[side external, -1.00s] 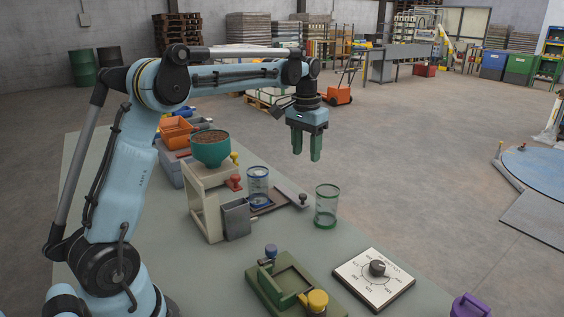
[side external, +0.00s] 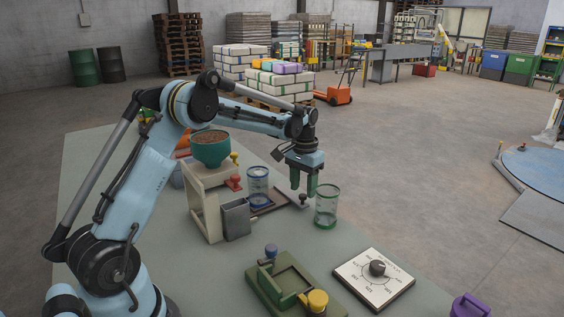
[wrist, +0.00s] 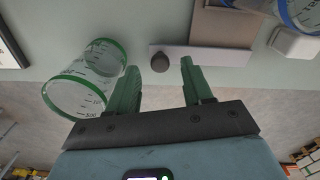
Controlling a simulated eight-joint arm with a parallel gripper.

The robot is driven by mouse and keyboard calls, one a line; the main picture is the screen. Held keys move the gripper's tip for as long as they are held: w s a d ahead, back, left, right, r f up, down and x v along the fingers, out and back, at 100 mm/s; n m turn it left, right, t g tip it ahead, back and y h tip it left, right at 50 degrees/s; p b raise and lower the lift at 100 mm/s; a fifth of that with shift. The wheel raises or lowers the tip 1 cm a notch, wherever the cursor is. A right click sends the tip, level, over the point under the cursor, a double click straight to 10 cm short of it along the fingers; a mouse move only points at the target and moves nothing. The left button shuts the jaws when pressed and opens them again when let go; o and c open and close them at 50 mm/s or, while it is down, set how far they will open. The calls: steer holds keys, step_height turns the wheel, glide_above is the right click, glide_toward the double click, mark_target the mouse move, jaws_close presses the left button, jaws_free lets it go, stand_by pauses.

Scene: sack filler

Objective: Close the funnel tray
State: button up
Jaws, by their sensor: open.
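The funnel (side external: 211,150) is a teal bowl of brown grain on a cream stand (side external: 197,202). The tray (side external: 272,207) is a flat grey and brown slide low beside the stand, reaching out to the right; its metal strip shows in the wrist view (wrist: 207,57). A dark round knob (wrist: 160,62) stands at the strip's outer end and shows partly in the side view (side external: 303,199). My gripper (side external: 303,191), with green fingers, is open just above the knob. In the wrist view the knob appears between the fingertips (wrist: 158,66), without visible contact.
A clear green-rimmed beaker (side external: 326,207) stands close to the right of my fingers. A blue-rimmed beaker (side external: 258,187) stands by the tray near the stand. A green fixture (side external: 290,285) and a dial plate (side external: 374,280) lie nearer the camera, with bare table between.

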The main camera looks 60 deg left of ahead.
steer(key=shift+f, duration=0.75)
steer(key=shift+c, duration=0.4)
jaws_close()
